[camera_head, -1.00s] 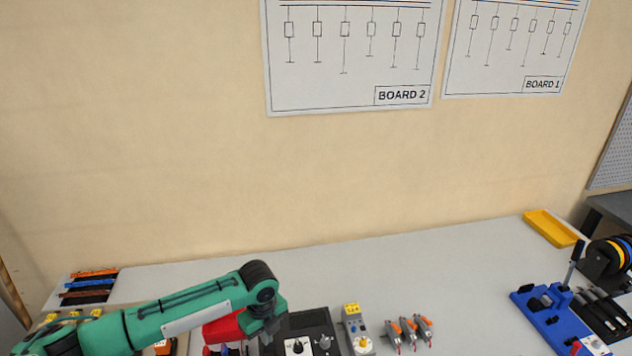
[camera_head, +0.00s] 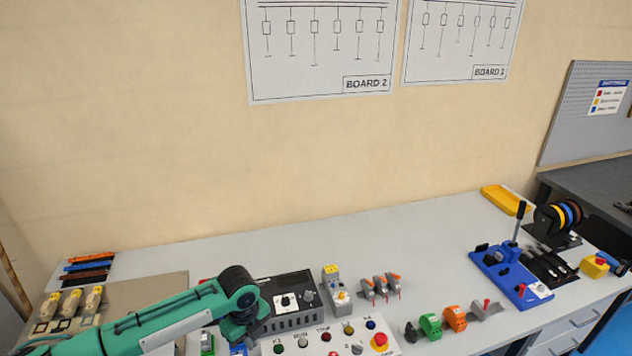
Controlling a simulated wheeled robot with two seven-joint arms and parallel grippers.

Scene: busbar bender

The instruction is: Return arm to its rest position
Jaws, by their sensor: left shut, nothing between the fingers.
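My left arm, teal with a dark wrist joint, comes in from the lower left. Its left gripper (camera_head: 238,333) points down at the bottom of the view, in front of the black control box (camera_head: 284,302). It is shut with nothing held; its fingertips are hard to make out. My right arm and gripper are not in view. The blue busbar bender (camera_head: 497,266) with its upright black lever stands on the right of the bench, well apart from my left gripper.
A white button panel (camera_head: 312,340) with a red emergency stop lies right of my gripper. Yellow-topped devices (camera_head: 70,302) stand left. The bench middle behind is clear.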

